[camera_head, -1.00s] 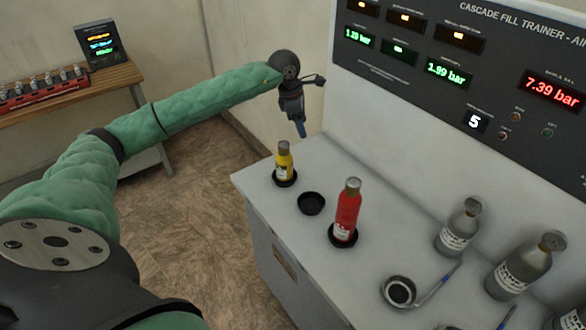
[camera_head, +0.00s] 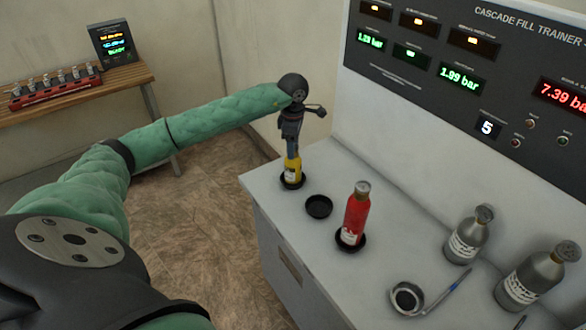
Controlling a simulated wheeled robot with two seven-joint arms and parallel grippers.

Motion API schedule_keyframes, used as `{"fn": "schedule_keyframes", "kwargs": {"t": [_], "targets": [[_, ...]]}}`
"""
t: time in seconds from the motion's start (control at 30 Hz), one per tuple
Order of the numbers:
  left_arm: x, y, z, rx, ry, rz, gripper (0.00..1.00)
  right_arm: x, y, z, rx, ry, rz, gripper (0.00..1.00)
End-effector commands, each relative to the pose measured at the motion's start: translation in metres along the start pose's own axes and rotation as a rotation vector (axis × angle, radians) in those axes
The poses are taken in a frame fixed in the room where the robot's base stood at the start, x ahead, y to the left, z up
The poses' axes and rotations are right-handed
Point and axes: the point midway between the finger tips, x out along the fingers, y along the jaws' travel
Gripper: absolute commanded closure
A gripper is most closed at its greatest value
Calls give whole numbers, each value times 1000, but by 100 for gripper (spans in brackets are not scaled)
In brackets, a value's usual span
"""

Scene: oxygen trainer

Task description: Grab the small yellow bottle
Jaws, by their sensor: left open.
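The small yellow bottle (camera_head: 292,172) stands upright in a black round holder (camera_head: 292,184) near the far left corner of the grey bench. My left gripper (camera_head: 292,153) points down from above at the bottle's top, and its fingers hide the cap and neck. The gripper is open, with its fingertips at the upper part of the bottle. Whether the fingers touch the bottle cannot be told. My right gripper is not in view.
A red bottle (camera_head: 356,212) stands in a black holder, and an empty black holder (camera_head: 319,206) lies between it and the yellow bottle. Grey cylinders (camera_head: 468,236) stand further right. The trainer panel (camera_head: 470,60) rises behind the bench. A wooden table (camera_head: 95,92) is at the back left.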

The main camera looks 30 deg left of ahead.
Motion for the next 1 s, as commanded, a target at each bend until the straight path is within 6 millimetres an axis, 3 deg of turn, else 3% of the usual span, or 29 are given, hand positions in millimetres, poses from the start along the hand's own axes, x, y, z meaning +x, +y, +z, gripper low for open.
{"fn": "schedule_keyframes", "kwargs": {"t": [0.13, 0.37, 0.67, 1.0], "targets": [[18, 0, 0, 0, 0, -1, 40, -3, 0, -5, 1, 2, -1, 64], [19, 0, 0, -1, 0, 1, 40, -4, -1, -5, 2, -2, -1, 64], [19, 0, 0, -1, 0, 0, 97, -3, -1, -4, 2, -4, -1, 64], [18, 0, 0, -1, 0, 1, 100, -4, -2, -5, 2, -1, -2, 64]]}}
